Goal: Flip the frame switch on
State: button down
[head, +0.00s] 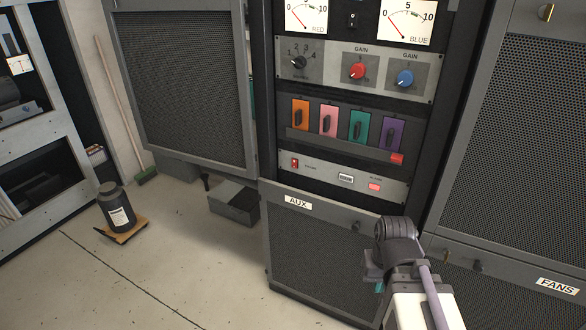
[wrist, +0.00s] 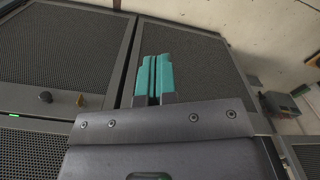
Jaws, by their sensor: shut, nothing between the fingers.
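The rack in the middle of the head view has a lower grey panel (head: 335,178). A small red rocker switch (head: 294,163) sits at this panel's left end; the lettering beside it is too small to read. A black rocker switch (head: 353,20) sits between the two meters higher up. My gripper (head: 379,287) is low at the right, in front of the AUX door and well below both switches; my arm hides most of it. In the wrist view its teal fingers (wrist: 153,77) are together and empty, pointing toward mesh panels. Neither switch is identifiable in the wrist view.
Orange, pink, teal and purple switch blocks (head: 346,125) sit above the lower panel. The AUX door (head: 320,247) is closed. An open mesh door (head: 180,85) stands left of the rack. A dark jar (head: 116,207) and grey bin (head: 234,203) are on the floor.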

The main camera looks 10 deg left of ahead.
aim_at(294, 167)
jog(key=w+a+f+n+t+h+b, duration=0.3)
jog(key=w+a+f+b, duration=0.15)
jog(key=w+a, duration=0.45)
jog(key=w+a+f+n+t+h+b, duration=0.2)
jog(key=w+a+f+n+b, duration=0.15)
jog(key=w+a+b, duration=0.45)
jog(key=w+a+r+n+t+h, duration=0.1)
jog(key=w+a+r+n+t, duration=0.6)
jog(key=w+a, duration=0.7)
notch_tip(294, 167, up, 3)
jog(key=w+t, duration=0.1)
jog(key=t, duration=0.2)
jog(key=shift+f, duration=0.15)
jog(key=x, duration=0.7)
jog(key=b+x, duration=0.1)
jog(key=x, duration=0.6)
jog(key=shift+r, duration=0.2)
jog(key=shift+w+d, duration=0.1)
jog(key=shift+w, duration=0.1)
jog(key=shift+s, duration=0.1)
